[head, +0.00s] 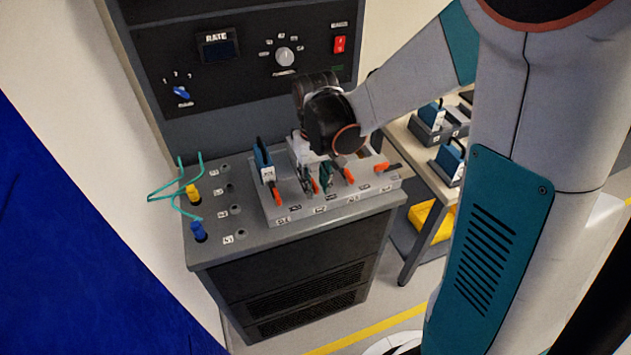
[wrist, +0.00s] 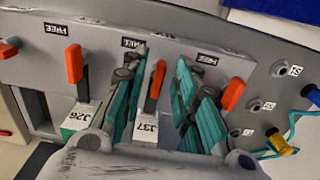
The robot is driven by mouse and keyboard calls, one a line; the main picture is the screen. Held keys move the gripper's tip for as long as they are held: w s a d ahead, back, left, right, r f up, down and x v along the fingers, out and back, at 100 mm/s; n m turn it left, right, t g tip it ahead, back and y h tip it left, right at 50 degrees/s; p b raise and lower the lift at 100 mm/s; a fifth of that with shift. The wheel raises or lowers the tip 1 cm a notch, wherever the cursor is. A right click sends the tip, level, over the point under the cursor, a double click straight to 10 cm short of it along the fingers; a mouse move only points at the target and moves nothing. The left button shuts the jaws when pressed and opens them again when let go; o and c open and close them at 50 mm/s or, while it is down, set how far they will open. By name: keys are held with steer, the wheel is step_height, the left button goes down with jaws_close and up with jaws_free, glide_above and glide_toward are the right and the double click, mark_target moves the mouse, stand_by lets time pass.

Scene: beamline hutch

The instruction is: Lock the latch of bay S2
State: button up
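The grey bay block (head: 335,207) stands on the console top, with a row of orange latches. The second latch from the left (head: 315,186), apparently bay S2's, also shows in the wrist view (wrist: 155,84). My gripper (head: 317,180) points down over it; in the wrist view its teal fingers (wrist: 163,62) are apart, one on each side of this latch. I see no clear contact. A white tag, perhaps J37 (wrist: 146,128), lies by this latch. A black plate reading FREE (wrist: 131,43) is beside it, upside down in the wrist view. The tiny bay labels are hard to read.
A blue module (head: 263,160) stands upright in the leftmost bay, close to my gripper. Neighbouring orange latches (wrist: 232,94) and (wrist: 74,63) flank the fingers. Yellow (head: 193,193) and blue plugs (head: 198,230) with green cable stand at left. A side table (head: 405,143) holds more modules.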

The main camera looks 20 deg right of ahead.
step_height(320, 180, up, 12)
stand_by(0.8)
steer(key=shift+s, duration=0.2)
steer(key=s+r+t, duration=0.2)
steer(key=s+t, duration=0.5)
steer(key=s, duration=0.6)
steer(key=shift+s, duration=0.25)
steer(key=shift+c, duration=0.3)
stand_by(1.4)
